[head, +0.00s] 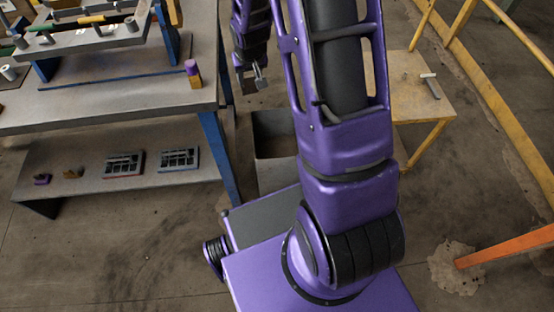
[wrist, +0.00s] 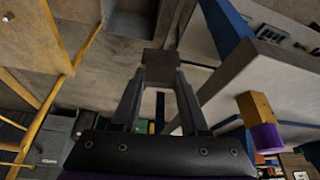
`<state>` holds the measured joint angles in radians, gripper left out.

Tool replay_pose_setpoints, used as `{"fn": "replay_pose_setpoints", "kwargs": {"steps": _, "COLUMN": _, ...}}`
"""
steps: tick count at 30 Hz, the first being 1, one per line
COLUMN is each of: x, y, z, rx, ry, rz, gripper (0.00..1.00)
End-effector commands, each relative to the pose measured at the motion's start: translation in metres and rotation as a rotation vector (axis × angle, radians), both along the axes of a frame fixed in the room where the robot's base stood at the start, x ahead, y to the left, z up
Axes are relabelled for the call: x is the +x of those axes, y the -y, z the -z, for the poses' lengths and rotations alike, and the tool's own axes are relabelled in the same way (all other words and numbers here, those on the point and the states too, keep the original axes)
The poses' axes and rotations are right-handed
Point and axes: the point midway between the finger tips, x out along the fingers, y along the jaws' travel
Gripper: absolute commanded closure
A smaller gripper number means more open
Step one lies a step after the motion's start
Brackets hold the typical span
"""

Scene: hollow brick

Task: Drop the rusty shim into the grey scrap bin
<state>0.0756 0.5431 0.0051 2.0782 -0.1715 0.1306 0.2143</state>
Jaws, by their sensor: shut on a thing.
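The rusty shim (wrist: 161,68) is a small brown block between the fingertips of my gripper (wrist: 160,82) in the wrist view. My gripper is shut on it. In the head view my gripper (head: 256,80) hangs beside the bench's right end, above and slightly left of the bin; the shim is too small to make out there. The grey scrap bin (head: 274,174) stands on the floor right of the bench, open at the top, partly hidden by my arm. A grey box that looks like the bin (wrist: 128,27) shows at the top of the wrist view, beyond the shim.
The workbench (head: 120,98) is on the left, with a purple-and-ochre block (head: 193,74) near its right edge. Its blue leg (head: 218,155) stands beside the bin. Several parts lie on the lower shelf (head: 95,188). A small yellow-legged table (head: 412,105) is at the right.

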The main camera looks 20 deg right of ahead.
Motion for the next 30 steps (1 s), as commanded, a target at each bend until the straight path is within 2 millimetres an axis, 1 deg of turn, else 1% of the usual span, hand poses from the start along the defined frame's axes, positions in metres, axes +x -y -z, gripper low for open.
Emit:
{"fn": "replay_pose_setpoints", "kwargs": {"steps": 1, "x": 0.011, "y": 0.009, "z": 0.029, "rx": 0.0, "ry": -0.006, "rz": 0.022, "gripper": 1.0}}
{"fn": "replay_pose_setpoints", "kwargs": {"steps": 5, "x": 0.034, "y": 0.035, "z": 0.085, "rx": 0.0, "ry": -0.006, "rz": 0.077, "gripper": 1.0}}
{"fn": "replay_pose_setpoints", "kwargs": {"steps": 6, "x": 0.041, "y": 0.042, "z": 0.103, "rx": 0.0, "ry": -0.006, "rz": 0.092, "gripper": 1.0}}
{"fn": "replay_pose_setpoints", "kwargs": {"steps": 8, "x": 0.048, "y": 0.054, "z": 0.131, "rx": 0.0, "ry": -0.005, "rz": 0.115, "gripper": 1.0}}
{"fn": "replay_pose_setpoints", "kwargs": {"steps": 9, "x": 0.052, "y": 0.063, "z": 0.151, "rx": 0.0, "ry": -0.006, "rz": 0.129, "gripper": 1.0}}
{"fn": "replay_pose_setpoints", "kwargs": {"steps": 11, "x": 0.057, "y": 0.074, "z": 0.18, "rx": 0.001, "ry": -0.005, "rz": 0.149, "gripper": 1.0}}
{"fn": "replay_pose_setpoints", "kwargs": {"steps": 12, "x": 0.059, "y": 0.082, "z": 0.199, "rx": 0.001, "ry": -0.005, "rz": 0.162, "gripper": 1.0}}
{"fn": "replay_pose_setpoints", "kwargs": {"steps": 14, "x": 0.061, "y": 0.093, "z": 0.226, "rx": 0.001, "ry": -0.004, "rz": 0.179, "gripper": 1.0}}
{"fn": "replay_pose_setpoints", "kwargs": {"steps": 15, "x": 0.062, "y": 0.099, "z": 0.243, "rx": 0.001, "ry": -0.004, "rz": 0.189, "gripper": 1.0}}
{"fn": "replay_pose_setpoints", "kwargs": {"steps": 18, "x": 0.062, "y": 0.112, "z": 0.279, "rx": 0.001, "ry": -0.002, "rz": 0.208, "gripper": 1.0}}
{"fn": "replay_pose_setpoints", "kwargs": {"steps": 21, "x": 0.06, "y": 0.121, "z": 0.303, "rx": 0.001, "ry": -0.001, "rz": 0.219, "gripper": 1.0}}
{"fn": "replay_pose_setpoints", "kwargs": {"steps": 24, "x": 0.059, "y": 0.126, "z": 0.317, "rx": 0.0, "ry": 0.0, "rz": 0.224, "gripper": 1.0}}
{"fn": "replay_pose_setpoints", "kwargs": {"steps": 30, "x": 0.058, "y": 0.128, "z": 0.328, "rx": 0.001, "ry": 0.001, "rz": 0.226, "gripper": 1.0}}
